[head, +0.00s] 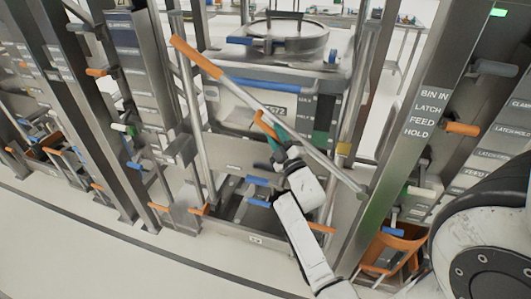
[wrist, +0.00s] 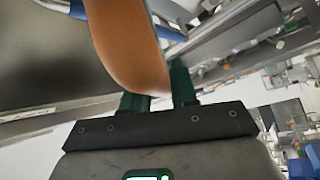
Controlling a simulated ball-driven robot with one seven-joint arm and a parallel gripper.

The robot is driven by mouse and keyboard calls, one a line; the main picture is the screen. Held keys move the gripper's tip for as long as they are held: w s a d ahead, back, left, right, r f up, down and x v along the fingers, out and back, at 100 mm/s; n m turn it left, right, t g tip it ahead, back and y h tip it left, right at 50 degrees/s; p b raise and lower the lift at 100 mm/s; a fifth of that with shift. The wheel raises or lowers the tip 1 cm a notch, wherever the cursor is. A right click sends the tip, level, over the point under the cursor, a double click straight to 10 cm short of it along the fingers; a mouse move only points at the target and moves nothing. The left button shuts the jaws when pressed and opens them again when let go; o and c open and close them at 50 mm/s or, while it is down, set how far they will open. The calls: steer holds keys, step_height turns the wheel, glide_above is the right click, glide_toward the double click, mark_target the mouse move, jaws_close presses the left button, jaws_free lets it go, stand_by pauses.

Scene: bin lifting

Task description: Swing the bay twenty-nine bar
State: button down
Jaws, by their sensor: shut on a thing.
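A long grey bar (head: 300,137) slants across the front of a bay, from an orange grip (head: 196,57) at upper left down to the right post. I cannot read a bay number twenty-nine. My gripper (head: 272,139) is beside the bar's middle, well away from that orange grip. Its green fingers are shut on a shorter orange handle (head: 261,121). In the wrist view the orange handle (wrist: 130,42) passes between the fingers, its rounded end near the palm. What this handle joins to is hidden.
A grey bin (head: 235,103) with a blue edge stands behind the bar. The right post (head: 405,150) carries a sign reading bin in, latch, feed, hold. Orange, blue and white handles jut from posts on both sides. The floor (head: 110,255) in front is clear.

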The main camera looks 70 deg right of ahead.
steer(key=s+d+r+m+g+h+b, duration=0.1)
steer(key=s+r+m+g+h, duration=0.2)
steer(key=s, duration=1)
steer(key=s+d+r+m+g+h+b, duration=0.1)
steer(key=s+r+m+g+h, duration=0.2)
steer(key=s+r+m+h, duration=0.4)
steer(key=shift+s+r+m, duration=2.3)
steer(key=shift+s+r, duration=0.4)
steer(key=shift+s, duration=0.55)
steer(key=c, duration=1)
jaws_free()
steer(key=shift+r, duration=0.1)
steer(key=shift+o, duration=0.2)
steer(key=b+v, duration=0.4)
steer(key=v, duration=0.7)
